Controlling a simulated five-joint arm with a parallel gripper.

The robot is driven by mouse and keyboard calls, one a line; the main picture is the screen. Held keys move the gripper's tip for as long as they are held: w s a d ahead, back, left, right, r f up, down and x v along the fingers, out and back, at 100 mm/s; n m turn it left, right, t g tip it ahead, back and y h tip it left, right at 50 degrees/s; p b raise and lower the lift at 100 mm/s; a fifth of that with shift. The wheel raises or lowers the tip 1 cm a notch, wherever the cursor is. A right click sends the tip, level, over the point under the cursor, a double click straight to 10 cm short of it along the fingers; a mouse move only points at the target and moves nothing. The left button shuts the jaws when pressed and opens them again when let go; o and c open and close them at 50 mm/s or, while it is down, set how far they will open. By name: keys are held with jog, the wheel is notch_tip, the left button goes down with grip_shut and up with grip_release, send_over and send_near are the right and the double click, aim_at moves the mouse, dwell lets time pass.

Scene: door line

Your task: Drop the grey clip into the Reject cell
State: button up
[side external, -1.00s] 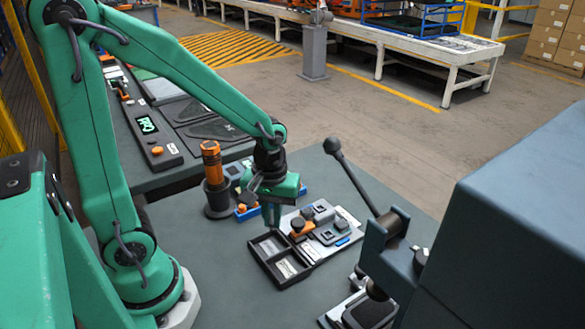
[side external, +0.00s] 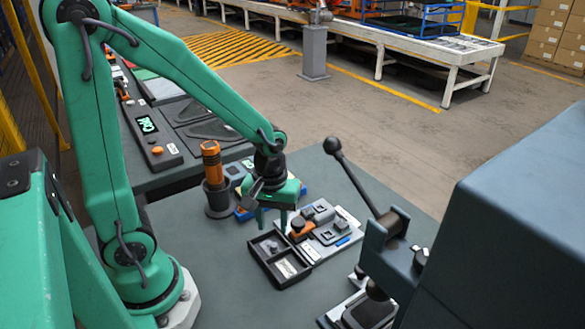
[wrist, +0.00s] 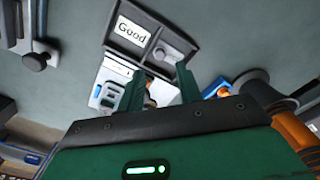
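A dark two-cell tray (side external: 261,267) lies on the bench. It also shows in the wrist view (wrist: 154,41), with a "Good" label (wrist: 132,31) in one cell. The grey clip (wrist: 166,53) lies in the other cell, whose label I cannot read. In the side view the clip (side external: 272,246) is a small grey shape in the far cell. My gripper (side external: 272,226) is above that cell with its two green fingers apart and nothing between them. In the wrist view my gripper (wrist: 160,70) is also open.
A board (side external: 340,238) with several fixtures and an orange part stands right of the tray. An orange-handled tool in a dark holder (side external: 216,199) stands to the left. A black-knobbed lever (side external: 352,178) rises at the right. Bench in front of the tray is clear.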

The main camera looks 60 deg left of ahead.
jog(key=shift+r, duration=0.1)
notch_tip(320, 180, up, 8)
jog(key=shift+f, duration=0.2)
dwell(0.4)
dwell(0.4)
jog(key=s+r+m+t, duration=0.5)
jog(key=r+m, duration=0.3)
jog(key=m, duration=0.1)
jog(key=shift+a+r+t, duration=0.25)
jog(key=shift+a+t, duration=0.05)
jog(key=shift+a, duration=0.05)
